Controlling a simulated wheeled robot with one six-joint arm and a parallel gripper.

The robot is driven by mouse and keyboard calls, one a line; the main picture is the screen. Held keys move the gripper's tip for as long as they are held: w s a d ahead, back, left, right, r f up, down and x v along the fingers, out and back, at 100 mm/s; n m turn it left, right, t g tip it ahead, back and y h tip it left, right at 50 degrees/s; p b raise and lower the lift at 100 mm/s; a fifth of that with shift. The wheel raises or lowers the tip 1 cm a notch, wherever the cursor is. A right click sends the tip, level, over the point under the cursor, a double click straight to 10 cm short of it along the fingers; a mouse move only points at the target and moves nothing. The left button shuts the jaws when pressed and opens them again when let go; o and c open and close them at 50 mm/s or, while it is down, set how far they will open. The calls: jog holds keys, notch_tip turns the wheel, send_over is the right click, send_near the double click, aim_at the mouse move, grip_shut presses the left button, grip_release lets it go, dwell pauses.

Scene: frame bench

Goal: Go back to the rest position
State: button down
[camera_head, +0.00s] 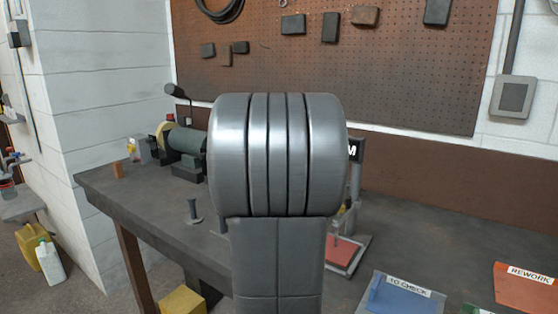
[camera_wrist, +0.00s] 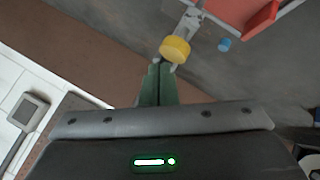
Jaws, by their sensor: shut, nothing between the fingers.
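My gripper (camera_wrist: 159,68) shows in the wrist view, its two green fingers together with nothing between them. A yellow round piece (camera_wrist: 175,48) on a grey metal part appears just past the fingertips; I cannot tell whether they touch. In the head view my own large grey arm fills the middle and hides my gripper and part of the bench (camera_head: 120,190).
A bench grinder (camera_head: 185,140) stands at the back left. A stand with a red plate (camera_head: 343,252) is partly behind my arm. A blue "TO CHECK" tray (camera_head: 398,297) and an orange "REWORK" tray (camera_head: 525,290) lie at the right. A pegboard (camera_head: 400,75) hangs behind.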

jog(key=shift+f+b, duration=0.25)
jog(key=shift+b, duration=0.65)
